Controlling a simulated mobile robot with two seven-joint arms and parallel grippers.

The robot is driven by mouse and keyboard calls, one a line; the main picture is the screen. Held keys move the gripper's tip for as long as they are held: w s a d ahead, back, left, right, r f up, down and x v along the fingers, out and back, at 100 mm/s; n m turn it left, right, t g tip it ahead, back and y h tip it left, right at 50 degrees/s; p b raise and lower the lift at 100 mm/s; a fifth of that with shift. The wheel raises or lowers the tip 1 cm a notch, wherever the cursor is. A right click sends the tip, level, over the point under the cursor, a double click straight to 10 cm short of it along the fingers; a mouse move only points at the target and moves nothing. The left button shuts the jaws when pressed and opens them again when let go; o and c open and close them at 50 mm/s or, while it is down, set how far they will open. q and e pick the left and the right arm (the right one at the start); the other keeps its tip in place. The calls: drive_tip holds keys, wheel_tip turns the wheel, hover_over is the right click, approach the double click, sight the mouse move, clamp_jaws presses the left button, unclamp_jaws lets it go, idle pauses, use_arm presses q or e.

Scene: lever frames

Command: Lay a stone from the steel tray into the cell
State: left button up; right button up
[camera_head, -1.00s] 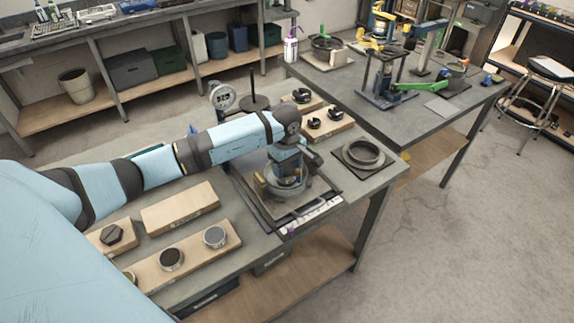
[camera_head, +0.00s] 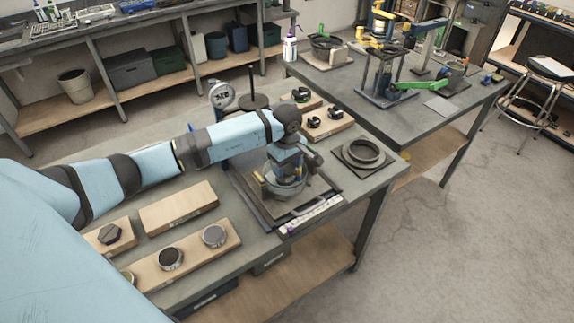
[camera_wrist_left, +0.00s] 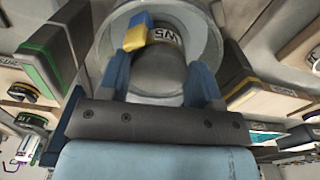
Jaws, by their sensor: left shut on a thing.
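My left gripper (camera_head: 287,178) points down over a round grey dish (camera_head: 308,189) inside a dark-rimmed square frame on the near bench. In the left wrist view the gripper (camera_wrist_left: 162,80) is shut on a grey round piece (camera_wrist_left: 155,75) between its blue fingers. A small blue and yellow block (camera_wrist_left: 137,32) shows beside it. The gripper hides much of the dish's inside, and I cannot tell whether the held piece touches the dish. A dark ring on a square plate (camera_head: 362,152) sits to the right, apart from the gripper. My right gripper is not in view.
Wooden blocks with round pieces (camera_head: 190,255) lie front left, and an empty wooden block (camera_head: 178,207) behind them. More wooden holders (camera_head: 327,122) and a dial gauge (camera_head: 222,95) stand behind the frame. A second bench (camera_head: 440,115) carries apparatus.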

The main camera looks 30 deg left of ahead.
use_arm(q)
drive_tip(key=o, duration=1)
drive_tip(key=shift+o, duration=0.2)
wheel_tip(320, 180, up, 14)
drive_tip(key=b, duration=0.2)
drive_tip(key=shift+f, duration=0.15)
